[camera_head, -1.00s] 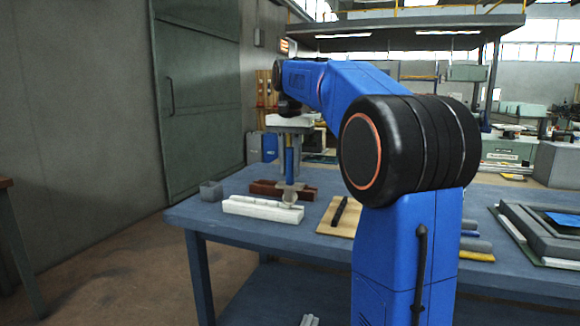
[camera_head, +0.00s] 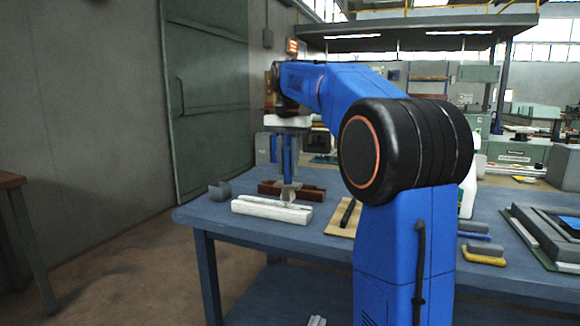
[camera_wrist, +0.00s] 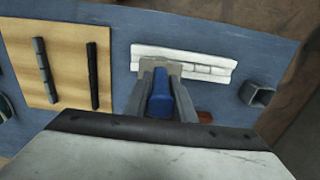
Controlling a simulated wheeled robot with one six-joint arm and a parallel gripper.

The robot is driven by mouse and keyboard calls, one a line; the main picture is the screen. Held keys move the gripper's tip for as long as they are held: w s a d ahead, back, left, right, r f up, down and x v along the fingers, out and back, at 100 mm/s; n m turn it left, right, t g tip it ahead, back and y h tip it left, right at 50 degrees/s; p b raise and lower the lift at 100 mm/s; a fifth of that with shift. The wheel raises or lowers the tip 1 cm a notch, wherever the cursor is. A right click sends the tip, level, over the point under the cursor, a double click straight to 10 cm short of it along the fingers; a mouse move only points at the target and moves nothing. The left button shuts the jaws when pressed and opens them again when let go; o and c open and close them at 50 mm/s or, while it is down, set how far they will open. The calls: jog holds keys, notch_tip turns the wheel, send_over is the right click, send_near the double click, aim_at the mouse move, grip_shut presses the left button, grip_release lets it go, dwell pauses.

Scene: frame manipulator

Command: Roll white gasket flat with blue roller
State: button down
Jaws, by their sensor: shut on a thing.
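The white gasket lies on a long white bar-shaped piece (camera_head: 262,212) on the blue table; I cannot tell gasket from piece. It also shows in the wrist view (camera_wrist: 210,68). My gripper (camera_head: 286,150) is shut on the blue handle of the roller (camera_head: 287,165), held upright. In the wrist view the blue handle (camera_wrist: 159,98) sits between the two grey fingers (camera_wrist: 161,82). The roller's pale wheel end is at the white piece, right of its middle in the head view. Whether it presses on the piece or is just above it, I cannot tell.
A brown block (camera_head: 305,192) lies behind the white piece. A small grey open box (camera_head: 219,190) stands to its left. A tan board (camera_head: 337,225) with dark strips lies to its right. Grey frames (camera_head: 550,232) lie at the table's right.

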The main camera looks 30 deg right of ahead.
jog(key=shift+w+a+r, duration=0.1)
jog(key=shift+w+a, duration=0.8)
jog(key=shift+w, duration=0.4)
jog(key=shift+w+a, duration=0.95)
jog(key=shift+w, duration=0.2)
jog(key=shift+w+a, duration=0.1)
jog(key=shift+w+a, duration=0.9)
jog(key=shift+w, duration=0.35)
jog(key=shift+w+a, duration=1)
jog(key=shift+w, duration=0.2)
